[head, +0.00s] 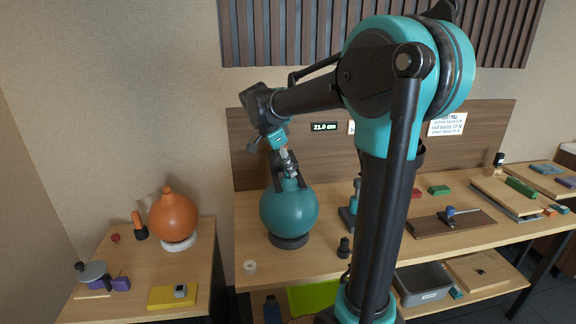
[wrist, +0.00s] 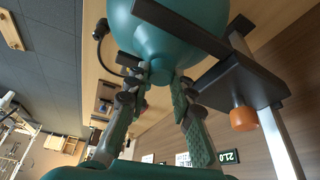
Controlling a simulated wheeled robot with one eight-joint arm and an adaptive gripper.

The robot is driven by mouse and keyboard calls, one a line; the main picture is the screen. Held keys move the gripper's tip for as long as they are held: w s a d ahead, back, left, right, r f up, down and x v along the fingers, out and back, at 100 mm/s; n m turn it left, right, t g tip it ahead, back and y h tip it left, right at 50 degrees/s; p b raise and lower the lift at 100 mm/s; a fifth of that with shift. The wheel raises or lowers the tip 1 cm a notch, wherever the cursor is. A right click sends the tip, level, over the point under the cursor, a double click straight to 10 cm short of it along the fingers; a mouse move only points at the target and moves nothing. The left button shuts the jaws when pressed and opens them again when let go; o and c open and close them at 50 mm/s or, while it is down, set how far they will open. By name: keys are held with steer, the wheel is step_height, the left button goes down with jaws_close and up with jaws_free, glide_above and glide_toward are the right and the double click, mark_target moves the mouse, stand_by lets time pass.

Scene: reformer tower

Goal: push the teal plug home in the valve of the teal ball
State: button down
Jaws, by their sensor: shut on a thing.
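The teal ball (head: 289,212) sits on a dark ring base on the middle table, its top under my gripper. My gripper (head: 288,176) points down onto it. In the wrist view the ball (wrist: 180,35) fills the upper middle. The two fingers (wrist: 161,84) are shut from both sides on a small teal piece at the crown of the ball. I take this piece to be the teal plug (wrist: 160,77). The fingertips hide much of it, and I cannot tell how deep it sits in the valve.
A black bar frame (wrist: 243,78) with an orange knob (wrist: 243,118) stands close beside the ball and fingers. A display (head: 324,127) on the back panel reads 21.0 cm. An orange ball (head: 173,217) stands on the left table.

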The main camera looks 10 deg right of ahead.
steer(key=c, duration=1.2)
jaws_free()
